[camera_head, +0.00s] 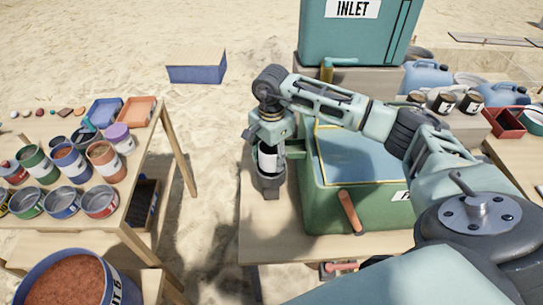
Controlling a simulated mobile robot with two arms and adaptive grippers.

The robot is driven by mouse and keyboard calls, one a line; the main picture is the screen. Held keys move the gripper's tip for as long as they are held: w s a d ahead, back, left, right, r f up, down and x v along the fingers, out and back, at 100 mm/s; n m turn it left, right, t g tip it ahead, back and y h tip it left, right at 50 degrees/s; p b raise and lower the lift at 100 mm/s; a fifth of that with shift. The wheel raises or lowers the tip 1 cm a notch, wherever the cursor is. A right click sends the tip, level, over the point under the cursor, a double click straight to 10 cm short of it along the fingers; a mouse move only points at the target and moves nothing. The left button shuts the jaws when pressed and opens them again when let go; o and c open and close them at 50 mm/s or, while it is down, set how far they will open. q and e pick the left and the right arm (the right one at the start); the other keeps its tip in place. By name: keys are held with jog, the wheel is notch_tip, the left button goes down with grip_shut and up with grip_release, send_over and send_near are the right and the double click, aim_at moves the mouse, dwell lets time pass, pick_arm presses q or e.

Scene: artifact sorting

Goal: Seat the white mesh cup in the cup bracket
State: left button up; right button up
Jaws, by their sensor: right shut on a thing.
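My right gripper (269,176) points down at the left side of the green tank. It is shut on the white mesh cup (267,159), of which only a pale strip shows between the dark fingers. A green arm (294,149) juts from the tank's left wall beside the cup and looks like the cup bracket. The gripper hides most of it, so I cannot tell whether the cup is in it or beside it. My left gripper is not in view.
The green tank (330,208) holds bluish water and stands on a wooden table (265,238). A teal INLET tank (352,38) stands behind it. Several paint-like cans cover the left table, with a large bucket (22,283) in front. Sand lies between the tables.

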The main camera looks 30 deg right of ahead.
dwell(0.5)
jog(key=shift+f+b, duration=0.95)
jog(key=shift+f, duration=0.05)
jog(key=o, duration=1.2)
jog(key=shift+c, duration=0.2)
jog(key=shift+r, duration=0.1)
jog(key=shift+r, duration=0.1)
notch_tip(320, 180, up, 12)
